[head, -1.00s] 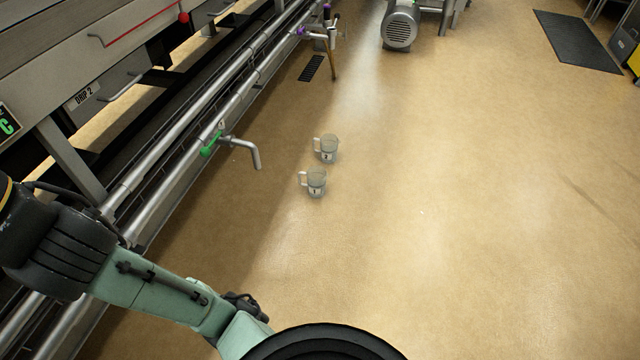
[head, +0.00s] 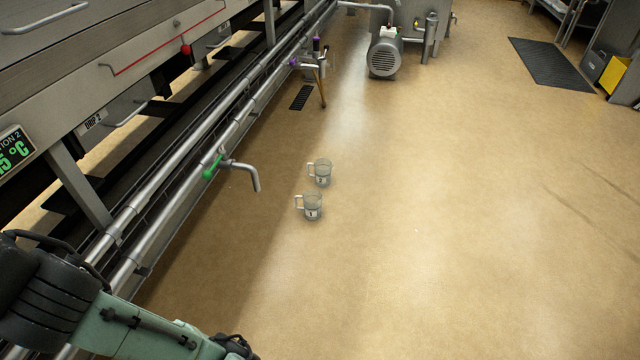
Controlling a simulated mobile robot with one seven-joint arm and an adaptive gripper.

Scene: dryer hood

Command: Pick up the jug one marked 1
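Two clear jugs with white handles on their left sides stand upright on the tan floor, close together. The nearer jug (head: 311,207) has a white label with a dark mark that looks like a 1. The farther jug (head: 321,173) has a label too small to read surely now; it looked like a 3 earlier. Part of my green and black arm shows at the bottom left, well short of the jugs. My gripper is out of the picture, so its state is hidden.
A long steel machine with pipes runs along the left. A bent tap with a green handle (head: 209,168) sticks out left of the jugs. A floor drain (head: 301,98), a grey motor (head: 384,58) and a dark mat (head: 551,64) lie farther off. The floor to the right is clear.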

